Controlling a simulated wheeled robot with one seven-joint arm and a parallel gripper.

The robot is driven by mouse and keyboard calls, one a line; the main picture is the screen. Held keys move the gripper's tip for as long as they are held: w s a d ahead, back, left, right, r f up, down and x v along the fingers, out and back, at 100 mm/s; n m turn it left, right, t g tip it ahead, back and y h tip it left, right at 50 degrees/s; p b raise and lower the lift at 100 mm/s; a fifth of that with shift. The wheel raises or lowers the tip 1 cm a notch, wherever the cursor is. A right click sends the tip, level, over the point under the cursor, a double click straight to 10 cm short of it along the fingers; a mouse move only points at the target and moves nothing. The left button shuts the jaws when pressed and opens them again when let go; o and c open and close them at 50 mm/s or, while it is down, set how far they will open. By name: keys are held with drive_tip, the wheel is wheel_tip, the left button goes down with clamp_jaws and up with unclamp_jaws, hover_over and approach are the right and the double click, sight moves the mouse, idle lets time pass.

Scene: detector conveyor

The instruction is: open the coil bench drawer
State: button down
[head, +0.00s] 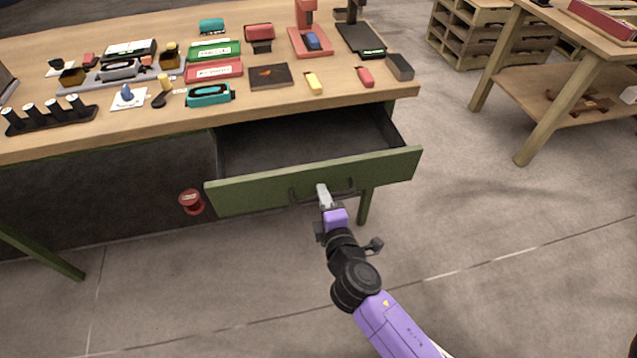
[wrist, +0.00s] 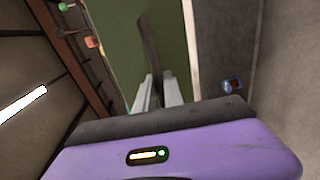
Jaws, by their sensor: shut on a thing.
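The coil bench drawer (head: 390,171) has a green front and stands pulled out from under the bench top in the head view. Its dark inside (head: 300,140) shows and looks empty. A dark bar handle (head: 343,192) runs across the middle of the front. My gripper (head: 323,192) is at this handle, shut on it. In the wrist view my gripper (wrist: 158,92) has both fingers at the dark handle (wrist: 149,45) against the green drawer front (wrist: 115,40).
The wooden bench top (head: 130,113) carries several tools, boxes and small parts. A red round object (head: 191,201) is at the dark panel left of the drawer. Another wooden table (head: 590,65) stands at the right. The floor (head: 500,240) in front and right is clear.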

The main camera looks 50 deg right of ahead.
drive_tip(key=shift+s+a, duration=0.35)
drive_tip(key=shift+s, duration=0.1)
drive_tip(key=c, duration=1.5)
unclamp_jaws()
drive_tip(key=shift+o, duration=0.2)
drive_tip(key=b+v, duration=0.1)
drive_tip(key=v, duration=0.6)
drive_tip(key=shift+s+a, duration=0.25)
drive_tip(key=shift+s, duration=0.05)
drive_tip(key=shift+r, duration=0.1)
